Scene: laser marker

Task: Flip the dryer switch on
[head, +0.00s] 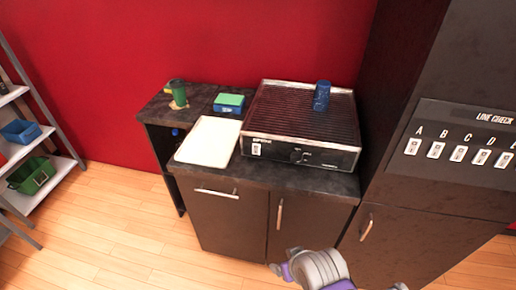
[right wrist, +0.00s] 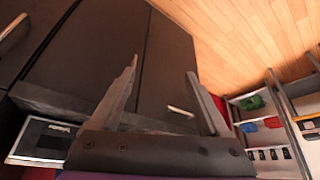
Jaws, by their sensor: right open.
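The dryer (head: 302,120) is a wide, low appliance with a dark ribbed top and a black front panel, standing on the dark cabinet's counter. A small white switch (head: 256,149) sits at the left of its front panel; whether it is on or off is too small to tell. A dark knob (head: 298,156) is near the panel's middle. In the right wrist view, part of the dryer's panel (right wrist: 45,140) shows at the lower left. My right gripper (right wrist: 162,68) is open and empty, in front of the cabinet doors, apart from the dryer. My left gripper is out of view.
A blue cylinder (head: 321,96) stands on the dryer. A white tray (head: 209,142) lies left of it, with a green-and-blue box (head: 229,103) and green cup (head: 178,92) behind. A tall cabinet with labelled switches (head: 460,153) stands right. Floor at left is clear.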

